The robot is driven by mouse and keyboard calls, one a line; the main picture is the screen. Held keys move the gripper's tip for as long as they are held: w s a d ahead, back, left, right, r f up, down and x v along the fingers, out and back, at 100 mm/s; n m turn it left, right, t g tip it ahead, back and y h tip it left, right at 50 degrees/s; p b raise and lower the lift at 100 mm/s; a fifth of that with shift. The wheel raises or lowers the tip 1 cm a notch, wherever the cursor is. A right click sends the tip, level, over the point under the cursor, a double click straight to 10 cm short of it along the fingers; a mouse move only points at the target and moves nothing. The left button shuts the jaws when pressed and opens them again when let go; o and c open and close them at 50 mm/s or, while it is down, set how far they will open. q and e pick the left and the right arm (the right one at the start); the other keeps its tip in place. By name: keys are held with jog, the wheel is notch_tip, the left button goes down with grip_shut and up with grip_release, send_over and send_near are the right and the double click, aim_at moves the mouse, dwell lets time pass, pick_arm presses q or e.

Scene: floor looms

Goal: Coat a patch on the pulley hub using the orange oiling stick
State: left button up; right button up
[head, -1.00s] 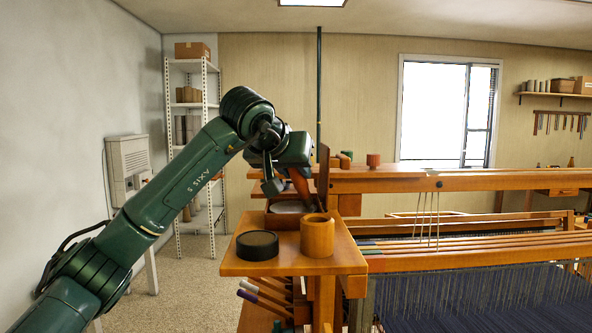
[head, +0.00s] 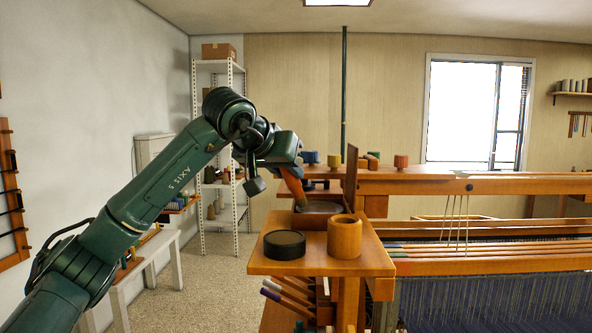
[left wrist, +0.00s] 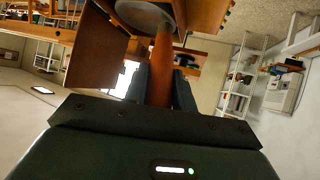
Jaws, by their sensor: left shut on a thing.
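My left gripper (head: 283,168) is shut on the orange-brown oiling stick (head: 293,186), which slants down towards the left edge of a grey round face (head: 318,207). In the left wrist view the stick (left wrist: 161,65) stands between the dark fingers, its far end overlapping the grey round face (left wrist: 147,14). I cannot tell whether they touch, nor whether this face is the pulley hub. An upright brown board (head: 350,178) stands just right of it. My right gripper is not in view.
On the wooden shelf (head: 310,267) in front stand a black round tin (head: 284,245) and an empty-looking wooden cup (head: 344,237). The loom's beams (head: 480,186) run off to the right. Several small coloured pots line the top behind.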

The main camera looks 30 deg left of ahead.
pick_arm(q)
jog(key=shift+w+a, duration=0.2)
jog(key=shift+w, duration=0.25)
jog(key=shift+w+d, duration=0.5)
jog(key=shift+d, duration=0.6)
jog(key=shift+w+d, duration=0.55)
jog(key=shift+d, duration=0.55)
jog(key=shift+w+d, duration=0.5)
jog(key=shift+d, duration=0.6)
notch_tip(320, 180, up, 6)
jog(key=shift+r, duration=0.1)
notch_tip(320, 180, up, 3)
jog(key=shift+f, duration=0.1)
